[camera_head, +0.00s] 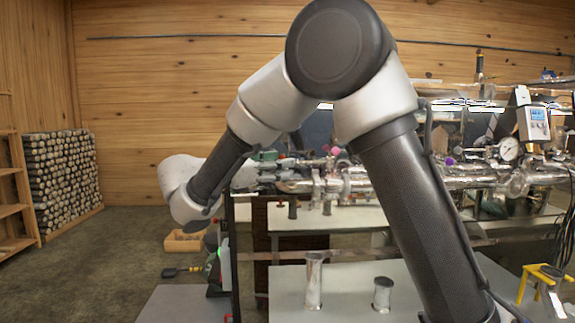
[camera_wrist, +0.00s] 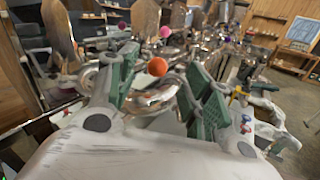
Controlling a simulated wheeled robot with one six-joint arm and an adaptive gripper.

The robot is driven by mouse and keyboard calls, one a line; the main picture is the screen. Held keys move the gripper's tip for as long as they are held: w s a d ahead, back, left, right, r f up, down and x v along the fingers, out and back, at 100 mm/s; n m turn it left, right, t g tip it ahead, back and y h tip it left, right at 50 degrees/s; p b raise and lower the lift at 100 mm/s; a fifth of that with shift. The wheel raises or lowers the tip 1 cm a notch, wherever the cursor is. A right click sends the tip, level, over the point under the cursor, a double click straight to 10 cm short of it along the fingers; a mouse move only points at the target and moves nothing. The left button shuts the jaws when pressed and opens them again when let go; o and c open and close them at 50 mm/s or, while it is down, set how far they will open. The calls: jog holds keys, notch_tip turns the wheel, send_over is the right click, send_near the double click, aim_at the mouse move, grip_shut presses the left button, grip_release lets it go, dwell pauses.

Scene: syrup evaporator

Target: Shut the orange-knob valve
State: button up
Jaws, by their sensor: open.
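The orange knob (camera_wrist: 157,66) is a round ball in the wrist view, just above a curved shiny metal pipe (camera_wrist: 157,99). My gripper (camera_wrist: 160,78) is open, with a green-padded finger on each side of the knob in the picture. No contact between fingers and knob shows, and I cannot tell how deep between them it sits. The valve's lever is not clear. In the head view my gripper (camera_head: 268,168) is beside the left end of the metal piping (camera_head: 325,184), and the orange knob cannot be made out there.
A pink knob (camera_wrist: 166,31) stands beyond the orange one; a purple knob (camera_head: 449,161) is farther right along the piping. A pressure gauge (camera_head: 508,149) and control box (camera_head: 533,123) stand at right. Metal cylinders (camera_head: 314,281) stand on the lower table. Floor at left is mostly free.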

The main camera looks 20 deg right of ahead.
aim_at(309, 163)
jog(key=shift+x, duration=1.75)
grip_shut()
